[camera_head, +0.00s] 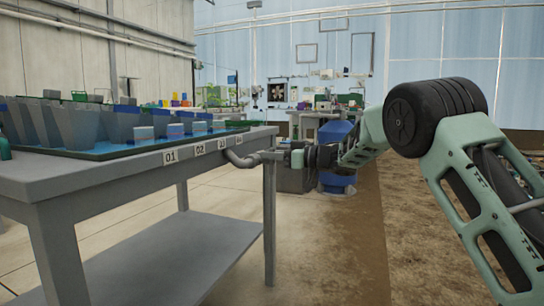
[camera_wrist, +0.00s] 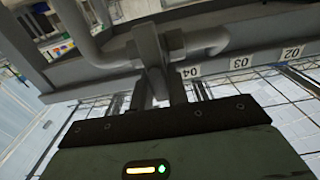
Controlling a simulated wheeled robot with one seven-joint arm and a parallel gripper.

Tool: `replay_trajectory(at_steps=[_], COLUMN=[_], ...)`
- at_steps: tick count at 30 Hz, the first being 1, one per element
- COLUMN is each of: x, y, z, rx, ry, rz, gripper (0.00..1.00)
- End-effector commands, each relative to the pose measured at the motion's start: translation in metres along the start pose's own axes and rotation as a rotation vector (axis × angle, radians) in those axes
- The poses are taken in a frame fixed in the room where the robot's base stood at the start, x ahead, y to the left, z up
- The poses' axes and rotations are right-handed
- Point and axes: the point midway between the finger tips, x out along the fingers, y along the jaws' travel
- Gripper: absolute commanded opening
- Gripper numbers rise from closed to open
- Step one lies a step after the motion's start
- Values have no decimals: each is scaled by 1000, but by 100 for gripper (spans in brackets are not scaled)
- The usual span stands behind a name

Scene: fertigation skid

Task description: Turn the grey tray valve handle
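The grey tray valve handle (camera_wrist: 148,48) is a flat bar on a grey pipe at the table edge. In the wrist view it runs from the valve body toward my gripper (camera_wrist: 158,92). The finger parts lie close on both sides of its near end. I cannot tell whether they press on it or leave a gap. In the head view my gripper (camera_head: 291,158) is at the valve, at the end of the bent grey pipe (camera_head: 240,158). The handle is too small there to make out clearly.
The grey table (camera_head: 110,168) carries a green-blue tray (camera_head: 110,153) with grey channels and small blue-white blocks. Number labels (camera_head: 185,154) line its edge. A table leg (camera_head: 269,215) stands below the valve. A blue container (camera_head: 335,160) is behind my gripper. Bare floor lies right.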

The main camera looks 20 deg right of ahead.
Motion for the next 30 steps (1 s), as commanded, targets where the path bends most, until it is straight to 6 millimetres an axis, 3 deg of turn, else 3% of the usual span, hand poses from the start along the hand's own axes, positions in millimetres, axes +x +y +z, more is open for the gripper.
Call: replay_trajectory(at_steps=[14, 30], x=[0, 0], y=[-3, -12], z=[-2, 4], rx=[-143, -638], ry=[0, -1], rz=[0, -1], gripper=[0, 0])
